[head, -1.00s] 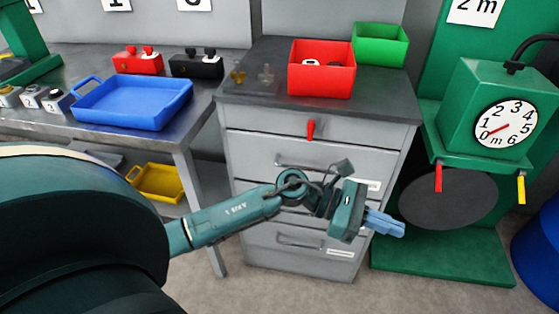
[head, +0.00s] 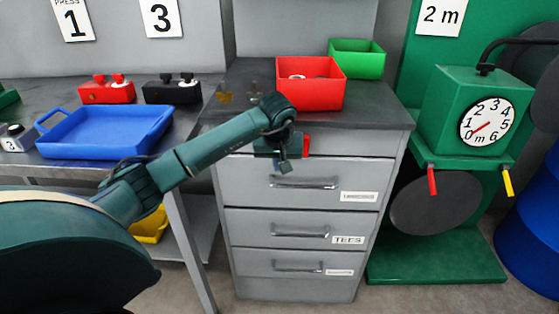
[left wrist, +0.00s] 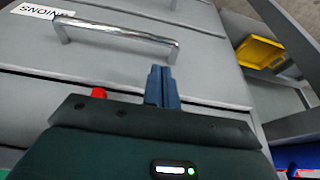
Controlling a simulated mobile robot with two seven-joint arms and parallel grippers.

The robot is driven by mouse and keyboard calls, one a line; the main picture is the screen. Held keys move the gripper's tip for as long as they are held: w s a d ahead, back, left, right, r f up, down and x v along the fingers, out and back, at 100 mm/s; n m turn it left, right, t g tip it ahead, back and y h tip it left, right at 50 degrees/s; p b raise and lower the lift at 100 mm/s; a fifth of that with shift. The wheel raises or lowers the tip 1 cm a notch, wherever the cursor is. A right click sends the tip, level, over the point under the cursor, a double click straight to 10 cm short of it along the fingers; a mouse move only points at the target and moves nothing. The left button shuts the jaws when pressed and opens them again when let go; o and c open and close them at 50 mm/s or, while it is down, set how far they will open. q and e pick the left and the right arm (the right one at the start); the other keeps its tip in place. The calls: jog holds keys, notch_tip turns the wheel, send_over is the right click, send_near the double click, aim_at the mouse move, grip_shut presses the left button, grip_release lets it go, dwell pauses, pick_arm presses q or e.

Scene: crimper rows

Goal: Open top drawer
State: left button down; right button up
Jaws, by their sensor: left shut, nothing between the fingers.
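The grey drawer cabinet (head: 225,190) stands in the middle of the head view. Its upper drawer (head: 255,185) with a bar handle (head: 305,183) is closed flush. Above it is a plain front strip with a red lever (head: 306,144). My left gripper (head: 276,160) is at that strip, just left of the red lever and above the bar handle. In the left wrist view its blue fingers (left wrist: 162,86) are shut and empty. The bar handle (left wrist: 115,36) shows apart from them, and the red lever (left wrist: 98,92) is beside the gripper. My right gripper is not in view.
Two lower drawers, one labelled TEES (head: 348,240), are closed. A red bin (head: 310,92) and a green bin (head: 357,62) stand on the cabinet top. A bench with a blue tray (head: 105,140) is at left. A green gauge stand (head: 470,115) is at right.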

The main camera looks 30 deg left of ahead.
aim_at(279, 175)
pick_arm(q)
jog(key=x, duration=0.5)
jog(key=shift+w+f, duration=0.1)
jog(key=shift+f, duration=0.3)
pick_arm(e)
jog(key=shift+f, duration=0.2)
pick_arm(q)
jog(key=shift+a, duration=0.1)
